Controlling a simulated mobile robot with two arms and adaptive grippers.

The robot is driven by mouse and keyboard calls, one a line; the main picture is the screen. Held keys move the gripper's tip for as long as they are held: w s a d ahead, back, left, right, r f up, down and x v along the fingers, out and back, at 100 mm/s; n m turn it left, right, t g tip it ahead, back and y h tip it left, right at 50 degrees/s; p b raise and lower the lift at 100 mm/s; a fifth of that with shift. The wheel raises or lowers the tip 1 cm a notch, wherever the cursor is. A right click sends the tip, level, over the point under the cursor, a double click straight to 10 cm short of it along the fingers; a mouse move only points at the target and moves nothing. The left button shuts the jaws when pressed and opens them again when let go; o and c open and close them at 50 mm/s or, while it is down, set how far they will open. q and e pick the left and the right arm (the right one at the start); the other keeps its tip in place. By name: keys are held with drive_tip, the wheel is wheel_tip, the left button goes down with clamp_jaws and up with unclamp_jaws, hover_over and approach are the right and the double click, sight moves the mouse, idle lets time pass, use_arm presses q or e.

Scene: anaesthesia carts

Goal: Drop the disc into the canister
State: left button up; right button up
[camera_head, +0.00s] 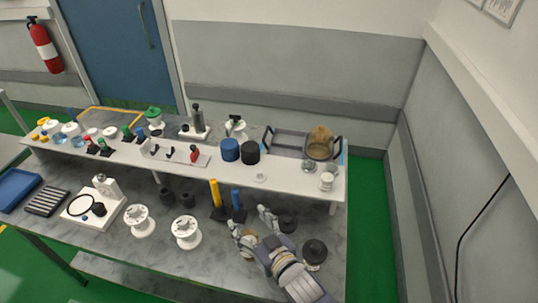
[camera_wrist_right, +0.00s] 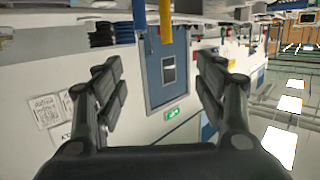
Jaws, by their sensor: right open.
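My right gripper (camera_head: 249,219) comes in from the lower right over the lower bench top, its fingers spread. It is open and empty, with nothing between its fingers in the right wrist view (camera_wrist_right: 162,95). A small flat white disc (camera_head: 260,178) lies on the raised shelf, beyond the gripper. A clear glass jar (camera_head: 309,165) and a short white canister (camera_head: 327,181) stand near the shelf's right end. I cannot tell which of these is the task's canister. My left gripper is not in view.
A yellow post (camera_head: 215,193) and a blue post (camera_head: 236,199) stand just left of the gripper. Dark round pieces (camera_head: 314,251) lie close to its right. White spools (camera_head: 186,232) stand farther left. The raised shelf (camera_head: 290,186) forms an edge behind the gripper.

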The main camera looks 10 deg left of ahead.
drive_tip(key=s+d+f+m+g+h, duration=0.1)
drive_tip(key=s+d+f+m+h, duration=0.15)
drive_tip(key=d, duration=0.65)
drive_tip(key=s+d+f+m+g+h, duration=0.2)
drive_tip(key=s+d+h, duration=0.2)
drive_tip(key=d, duration=0.6)
drive_tip(key=s+d+m+g+h, duration=0.2)
drive_tip(key=s+d+g+h, duration=0.25)
drive_tip(key=s+d, duration=1.1)
wheel_tip(320, 180, down, 34)
drive_tip(key=s+g+b, duration=0.2)
drive_tip(key=s+b, duration=0.1)
drive_tip(key=b, duration=0.5)
drive_tip(key=s+d+f+b, duration=0.1)
drive_tip(key=s+f+b, duration=0.2)
drive_tip(key=s+f, duration=0.5)
drive_tip(key=s+d+f+b, duration=0.1)
drive_tip(key=s+f+b, duration=0.2)
drive_tip(key=s+f, duration=0.5)
wheel_tip(320, 180, down, 6)
drive_tip(key=shift+s+d+f+g, duration=0.15)
drive_tip(key=shift+f+g, duration=0.1)
drive_tip(key=shift+g, duration=0.2)
